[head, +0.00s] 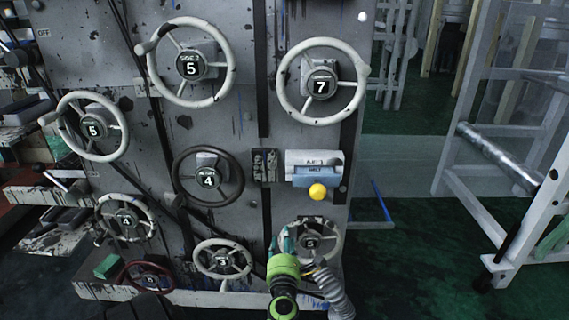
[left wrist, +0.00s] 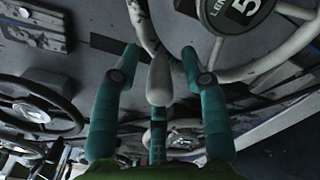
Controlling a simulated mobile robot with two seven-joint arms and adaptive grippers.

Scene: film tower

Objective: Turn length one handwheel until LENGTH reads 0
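A pale handwheel (head: 332,246) sits low at the right of the grey panel, with a dark hub that seems to read 5. In the left wrist view its hub (left wrist: 240,12) shows 5 and part of a word starting "LEN"; the rest is cut off. Its pale grip knob (left wrist: 159,78) stands between the two teal fingers of my left gripper (left wrist: 158,58). My left gripper also shows at the wheel's left side in the head view (head: 281,243). The fingers are apart, with gaps visible on both sides of the knob. My right gripper is not in view.
Other handwheels crowd the panel: a pale one reading 3 (head: 223,259) just left, a dark one reading 4 (head: 208,177), and one reading 7 (head: 321,82) above. A yellow ball knob (head: 317,191) protrudes above my gripper. Green floor (head: 405,270) lies open to the right.

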